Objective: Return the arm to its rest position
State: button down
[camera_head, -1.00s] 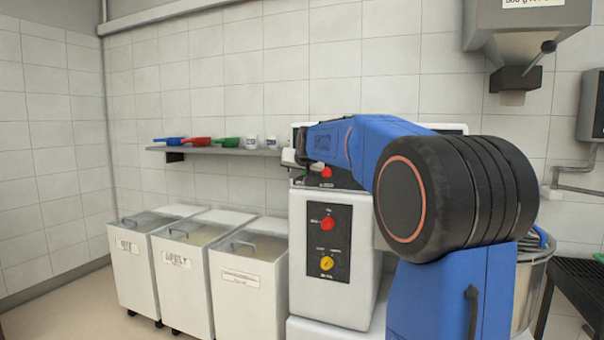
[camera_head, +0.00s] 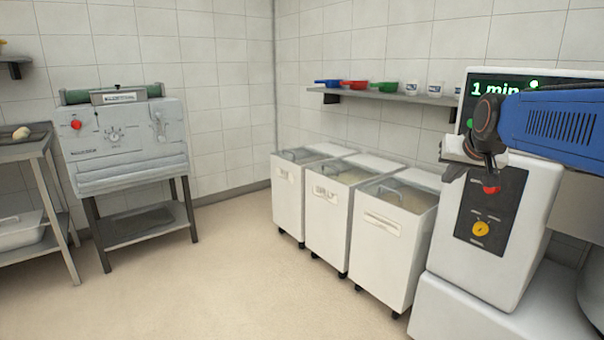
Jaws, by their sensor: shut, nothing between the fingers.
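My blue arm (camera_head: 555,125) reaches in from the right edge, in front of the white mixer (camera_head: 535,185). My gripper (camera_head: 490,168) is at its left end, pointing down, small and dark. It is shut with nothing held. Its tip is just above the red button (camera_head: 491,189) on the mixer's black panel in the picture; I cannot tell whether they touch. A yellow knob (camera_head: 480,229) is lower on that panel. The green display (camera_head: 490,88) above reads "1 min", partly hidden by my arm.
Several white bins, one with an open top (camera_head: 400,200), stand left of the mixer. Above them a wall shelf (camera_head: 385,95) holds coloured scoops and white cups. A grey dough machine (camera_head: 125,145) and a steel table (camera_head: 20,150) are at left. The floor in front is clear.

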jog(key=s+a+f+n+g, duration=0.1)
jog(key=s+a+f, duration=0.2)
jog(key=s+f, duration=0.4)
jog(key=s+a+f+n+g, duration=0.1)
jog(key=s+f, duration=0.6)
jog(key=s, duration=0.7)
jog(key=s+a+f+n+g+y, duration=0.1)
jog(key=s+a+f, duration=0.3)
jog(key=s+f, duration=0.4)
jog(key=shift+s+a+g, duration=0.35)
jog(key=shift+s+g, duration=0.35)
jog(key=shift+s, duration=0.55)
jog(key=shift+r, duration=0.1)
